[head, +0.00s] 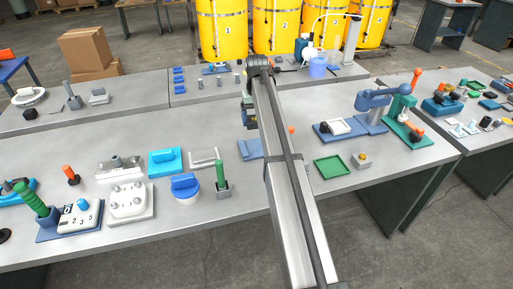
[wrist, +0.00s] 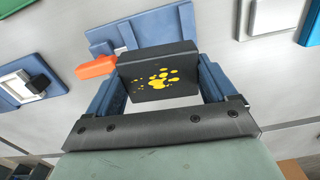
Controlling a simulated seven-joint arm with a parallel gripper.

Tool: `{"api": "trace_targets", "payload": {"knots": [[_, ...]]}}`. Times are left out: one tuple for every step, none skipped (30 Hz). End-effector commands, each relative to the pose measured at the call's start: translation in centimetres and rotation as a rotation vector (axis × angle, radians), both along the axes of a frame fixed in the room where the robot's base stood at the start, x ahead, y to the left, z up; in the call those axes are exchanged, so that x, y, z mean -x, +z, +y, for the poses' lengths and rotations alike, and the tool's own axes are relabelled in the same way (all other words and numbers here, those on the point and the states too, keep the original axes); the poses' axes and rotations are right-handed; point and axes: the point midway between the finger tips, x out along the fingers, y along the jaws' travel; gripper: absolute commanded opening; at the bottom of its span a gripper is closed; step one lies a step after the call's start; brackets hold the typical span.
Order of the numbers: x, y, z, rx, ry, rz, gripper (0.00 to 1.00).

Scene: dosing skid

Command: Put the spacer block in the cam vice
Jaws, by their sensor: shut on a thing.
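My gripper (wrist: 158,92) is shut on the spacer block, a dark block with yellow spots on its face (wrist: 157,77); one blue finger presses each side. In the head view my gripper (head: 249,117) is small and partly hidden by my arm. The cam vice, a blue fixture (wrist: 183,22) with an orange lever (wrist: 96,66), lies beyond the held block in the wrist view, and the block hides part of it. In the head view the cam vice (head: 248,149) sits on the bench, partly behind my arm. The block appears held above the bench, apart from the vice.
A blue base with a white frame (head: 340,127) and a green clamp (head: 403,128) stand to the right. A green tray (head: 332,167) lies nearer. A grey plate (head: 204,157), a cyan fixture (head: 165,161) and an upright green handle (head: 221,175) stand to the left.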

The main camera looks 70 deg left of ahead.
Motion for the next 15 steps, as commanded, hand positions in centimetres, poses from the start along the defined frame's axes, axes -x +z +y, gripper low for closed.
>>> {"api": "trace_targets", "payload": {"knots": [[-0.2, 0.2, 1.0, 0.000, 0.007, 0.000, 0.35], [-0.2, 0.3, 1.1, 0.000, 0.012, 0.000, 0.35], [-0.2, 0.3, 1.3, 0.000, 0.018, 0.000, 0.35], [-0.2, 0.3, 1.4, 0.000, 0.024, 0.000, 0.35], [-0.2, 0.3, 1.4, 0.000, 0.035, 0.000, 0.35], [-0.2, 0.3, 0.8, 0.000, 0.050, 0.000, 0.35], [-0.1, 0.2, 0.7, 0.000, 0.058, 0.000, 0.35], [-0.2, 0.1, 0.7, 0.000, 0.065, 0.000, 0.35], [-0.2, -0.1, 0.7, 0.000, 0.071, 0.000, 0.35], [-0.2, -0.3, 0.7, 0.000, 0.074, 0.000, 0.35], [-0.2, -0.6, 0.7, 0.000, 0.075, 0.000, 0.35], [-0.2, -1.0, 0.7, 0.001, 0.076, 0.000, 0.35], [-0.2, -1.4, 0.7, 0.001, 0.076, 0.000, 0.35], [-0.1, -1.8, 0.7, 0.002, 0.076, 0.000, 0.35], [-0.1, -2.4, 0.6, 0.001, 0.076, 0.000, 0.35]]}}
